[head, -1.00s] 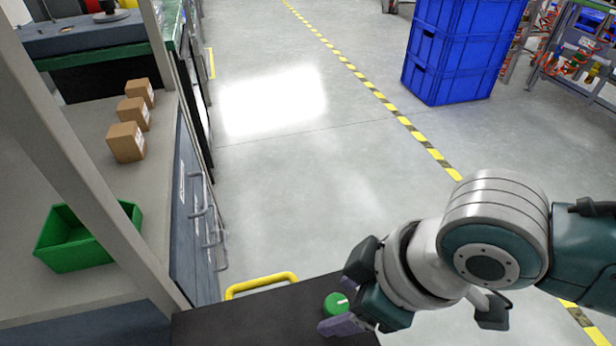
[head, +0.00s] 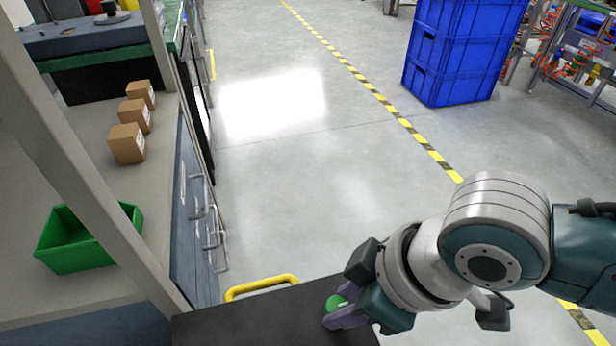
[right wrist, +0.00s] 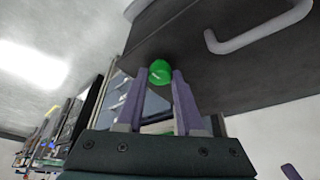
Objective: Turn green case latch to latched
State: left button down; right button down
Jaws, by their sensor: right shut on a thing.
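The green case latch (head: 335,302) is a round green knob on the dark case (head: 260,322) at the bottom of the head view. My right gripper (head: 340,312) is at the latch, with its purple fingers on either side of it and partly covering it. In the right wrist view the green latch (right wrist: 160,72) sits between the tips of the two fingers (right wrist: 160,88), against the dark case face (right wrist: 225,62). The gripper is shut on the latch. The latch's pointer is mostly hidden by the fingers. My left gripper does not show.
A yellow handle (head: 262,285) stands at the case's far edge. A bench with a green bin (head: 75,262) and small cardboard boxes (head: 128,143) is at left, behind a grey post (head: 85,170). Blue crates (head: 462,50) stand at the back right. The floor between is clear.

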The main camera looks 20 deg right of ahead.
jog(key=shift+w+d+n+g+y, duration=0.1)
jog(key=shift+n+g+y, duration=0.2)
jog(key=shift+n, duration=0.7)
jog(key=shift+w+n+g+b, duration=0.1)
jog(key=shift+n+g+b, duration=0.2)
jog(key=shift+n, duration=0.6)
jog(key=n+b, duration=0.1)
jog(key=n+g+b, duration=0.1)
jog(key=n, duration=0.1)
jog(key=shift+w+f+n+y, duration=0.15)
jog(key=shift+n+y, duration=0.15)
jog(key=shift+y, duration=0.1)
jog(key=n+g+b, duration=0.1)
jog(key=n+b, duration=0.1)
jog(key=n, duration=0.1)
jog(key=n+g+b, duration=0.1)
jog(key=n+b, duration=0.1)
jog(key=n, duration=0.1)
jog(key=shift+w+g+h, duration=0.2)
jog(key=shift+g+h, duration=0.1)
jog(key=shift+g, duration=0.1)
jog(key=shift+n+g+h+b, duration=0.4)
jog(key=shift+n+g+b, duration=0.3)
jog(key=shift+n+b, duration=1.1)
jog(key=shift+n+p, duration=0.3)
jog(key=shift+n, duration=0.2)
